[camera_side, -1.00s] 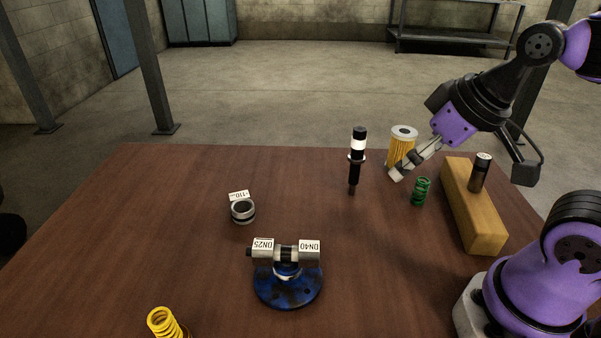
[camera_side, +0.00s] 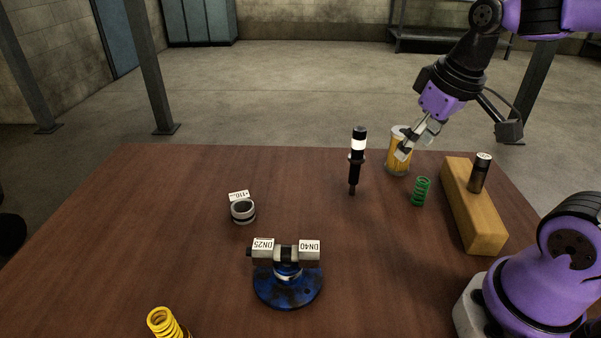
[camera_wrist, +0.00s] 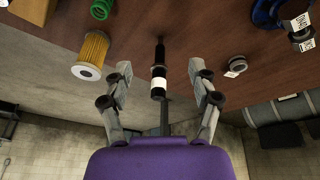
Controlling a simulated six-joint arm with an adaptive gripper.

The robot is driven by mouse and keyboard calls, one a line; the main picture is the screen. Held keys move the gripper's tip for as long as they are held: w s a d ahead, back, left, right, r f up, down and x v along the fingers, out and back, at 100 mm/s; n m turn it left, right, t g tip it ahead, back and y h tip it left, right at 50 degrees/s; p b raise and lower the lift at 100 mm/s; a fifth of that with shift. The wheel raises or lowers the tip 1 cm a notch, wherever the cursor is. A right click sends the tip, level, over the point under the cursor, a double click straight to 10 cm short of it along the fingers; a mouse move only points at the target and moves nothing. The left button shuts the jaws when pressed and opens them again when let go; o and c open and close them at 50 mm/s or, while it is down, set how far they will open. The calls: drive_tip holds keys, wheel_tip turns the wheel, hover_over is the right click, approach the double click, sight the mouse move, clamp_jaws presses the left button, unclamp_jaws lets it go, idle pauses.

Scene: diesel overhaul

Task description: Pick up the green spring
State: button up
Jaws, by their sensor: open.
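The green spring (camera_side: 420,191) stands upright on the brown table, between the yellow filter and the wooden block. In the wrist view the green spring (camera_wrist: 101,9) shows at the top edge, left of centre and partly cut off. My gripper (camera_side: 403,152) is above and behind the spring, in front of the filter in the side view, and apart from the spring. In the wrist view my gripper (camera_wrist: 160,72) has its two fingers spread wide with nothing held between them.
The yellow filter (camera_side: 397,165) stands behind the spring. A black injector (camera_side: 355,172) stands to its left. A wooden block (camera_side: 472,210) with a dark cylinder (camera_side: 480,172) on it is at right. A ring (camera_side: 243,211), a blue-based fitting (camera_side: 287,286) and a yellow spring (camera_side: 164,322) are further left.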

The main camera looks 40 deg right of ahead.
drive_tip(key=w+d+f+m+g, duration=0.1)
drive_tip(key=d+f+g, duration=0.1)
drive_tip(key=d, duration=0.3)
drive_tip(key=w+d+f+g, duration=0.1)
drive_tip(key=d+f, duration=0.1)
drive_tip(key=d, duration=0.3)
hover_over(424, 179)
drive_tip(key=shift+y, duration=0.4)
wheel_tip(424, 179, down, 5)
wheel_tip(424, 179, down, 6)
drive_tip(key=shift+a+r, duration=0.1)
drive_tip(key=shift+r, duration=0.15)
clamp_jaws()
